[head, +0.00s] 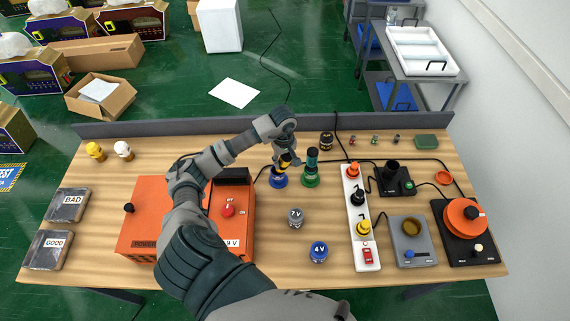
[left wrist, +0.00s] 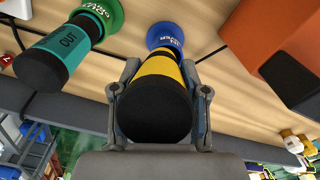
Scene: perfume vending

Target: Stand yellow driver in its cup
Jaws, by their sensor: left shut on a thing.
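The yellow driver (head: 285,164), with a black end, stands roughly upright over the blue cup (head: 278,179). In the left wrist view the yellow driver (left wrist: 158,72) runs from its black end toward the blue cup (left wrist: 165,36). Its lower end overlaps the cup there; I cannot tell whether it is inside or how deep. My left gripper (head: 286,150) is shut on the driver, with one finger on each side in the left wrist view (left wrist: 160,98). My right gripper is not in view.
A teal driver (head: 311,159) stands in a green cup (head: 310,180) just right of the blue cup. An orange power box (head: 150,215) lies left, under my left arm. A white strip (head: 351,185) with colored knobs stands right.

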